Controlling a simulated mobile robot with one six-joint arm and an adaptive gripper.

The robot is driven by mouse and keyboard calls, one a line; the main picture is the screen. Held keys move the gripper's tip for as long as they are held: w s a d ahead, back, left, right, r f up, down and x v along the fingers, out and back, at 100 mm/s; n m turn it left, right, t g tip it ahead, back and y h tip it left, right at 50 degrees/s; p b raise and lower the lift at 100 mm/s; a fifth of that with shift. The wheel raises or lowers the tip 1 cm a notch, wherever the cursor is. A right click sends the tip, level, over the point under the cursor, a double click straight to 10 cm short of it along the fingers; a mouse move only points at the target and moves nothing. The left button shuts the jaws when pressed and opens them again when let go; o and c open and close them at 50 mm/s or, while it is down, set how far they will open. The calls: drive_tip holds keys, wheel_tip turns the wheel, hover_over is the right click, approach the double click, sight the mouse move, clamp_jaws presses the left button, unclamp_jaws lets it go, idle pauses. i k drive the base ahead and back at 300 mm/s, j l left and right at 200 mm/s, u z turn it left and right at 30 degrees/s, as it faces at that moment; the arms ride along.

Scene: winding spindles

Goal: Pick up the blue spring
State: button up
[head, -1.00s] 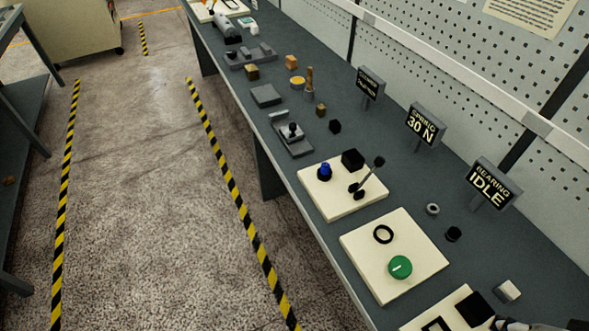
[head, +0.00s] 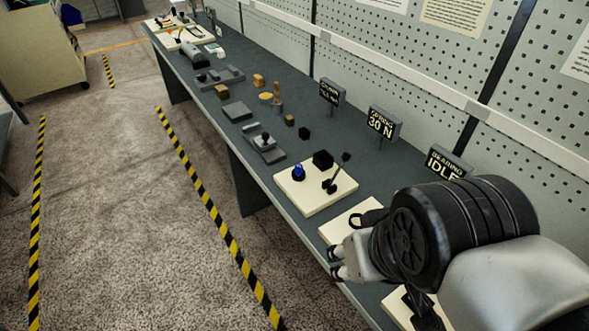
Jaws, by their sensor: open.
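The blue spring (head: 298,171) stands upright on a cream board (head: 315,205) in the head view, toward the board's left back part. A black block (head: 323,159) and a black lever (head: 337,173) are on the same board, to the right of the spring. My gripper (head: 335,264) is at the lower middle right, over the near edge of the bench. It is open, with nothing seen between its fingers, and is apart from the spring, nearer the camera.
A second cream board (head: 340,227) lies partly hidden behind my gripper and wrist. The grey bench (head: 290,143) carries several small blocks and fixtures farther back. Signs, one reading 30 N (head: 382,122), stand along the pegboard wall.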

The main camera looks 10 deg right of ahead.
sight(296, 172)
drive_tip(key=i+j+z, duration=0.15)
drive_tip(key=z, duration=1.05)
drive_tip(key=i+j+z, duration=0.15)
drive_tip(key=j+z, duration=0.3)
drive_tip(key=j, duration=0.75)
drive_tip(key=j+z, duration=0.5)
drive_tip(key=j, duration=0.7)
